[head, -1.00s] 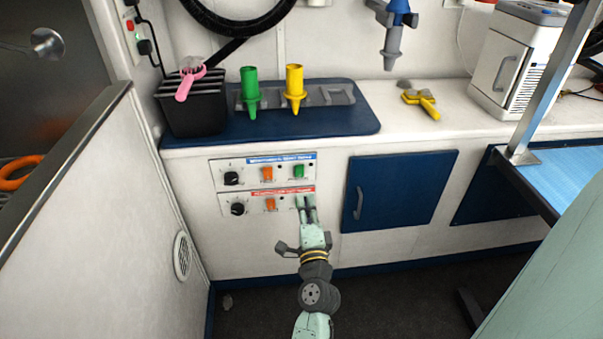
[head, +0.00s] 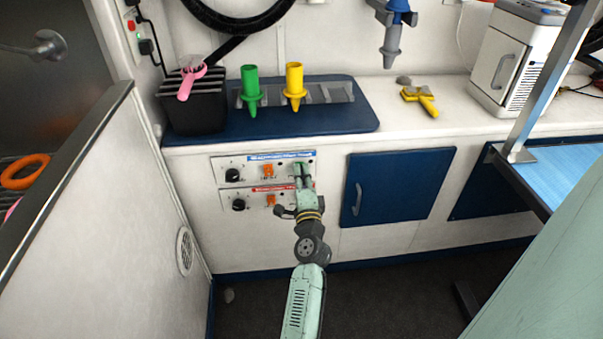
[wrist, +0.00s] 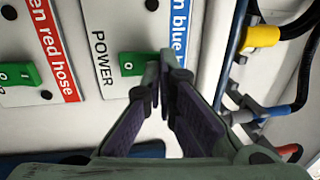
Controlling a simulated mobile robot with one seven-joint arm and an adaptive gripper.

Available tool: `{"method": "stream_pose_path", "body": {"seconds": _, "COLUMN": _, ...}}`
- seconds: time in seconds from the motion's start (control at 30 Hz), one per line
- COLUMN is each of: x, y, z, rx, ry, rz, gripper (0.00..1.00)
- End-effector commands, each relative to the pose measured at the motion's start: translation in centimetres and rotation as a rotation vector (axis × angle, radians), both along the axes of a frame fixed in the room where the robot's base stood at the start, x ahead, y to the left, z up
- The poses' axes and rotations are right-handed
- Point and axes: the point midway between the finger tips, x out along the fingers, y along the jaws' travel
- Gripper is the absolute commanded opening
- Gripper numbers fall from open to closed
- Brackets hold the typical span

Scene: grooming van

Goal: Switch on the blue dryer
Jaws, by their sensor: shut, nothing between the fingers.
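The blue-labelled control panel (head: 240,170) is the upper of two on the white cabinet front. It has a black knob, an orange switch and a green POWER switch (wrist: 133,65). My gripper (wrist: 168,62) is shut and empty, its fingertips at the end of that switch away from its "O" mark. The fingertips hide that end, and I cannot tell whether they touch it or which way it is tipped. In the head view my gripper (head: 299,172) covers the switch area. A blue and grey nozzle (head: 391,42) hangs on the wall above the counter.
The red-labelled panel (head: 228,205) lies just below, with its own green switch (wrist: 20,75). A blue cabinet door (head: 395,190) is to the right. Green (head: 250,90) and yellow (head: 295,85) nozzles stand on the counter above. A partition wall (head: 75,220) borders the left.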

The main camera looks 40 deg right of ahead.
Motion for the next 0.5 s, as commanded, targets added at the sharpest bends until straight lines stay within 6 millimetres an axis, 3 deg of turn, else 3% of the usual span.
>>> {"method": "stream_pose_path", "body": {"seconds": 0.3, "x": 0.6, "y": -0.3, "z": 0.4, "rx": 0.000, "ry": 0.000, "rz": 0.000, "gripper": 0.00}}
{"method": "stream_pose_path", "body": {"seconds": 0.5, "x": -1.0, "y": 0.6, "z": 0.0, "rx": 0.001, "ry": 0.000, "rz": 0.000, "gripper": 0.00}}
